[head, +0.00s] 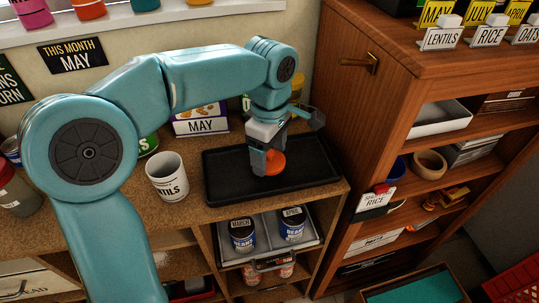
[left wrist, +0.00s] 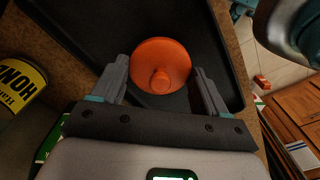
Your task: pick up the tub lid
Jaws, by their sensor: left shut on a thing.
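The orange tub lid (head: 274,163) is over the black tray (head: 225,193) on the wooden counter. The gripper hides part of the lid in the head view. I cannot tell whether the lid touches the tray floor. My right gripper is in neither view.
A white mug (head: 167,178) stands left of the tray, and a MAY box (head: 201,121) stands behind it. A yellow can (left wrist: 18,85) shows in the left wrist view. A wooden shelf unit (head: 385,90) rises at right. Jars (head: 242,237) sit in a compartment below.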

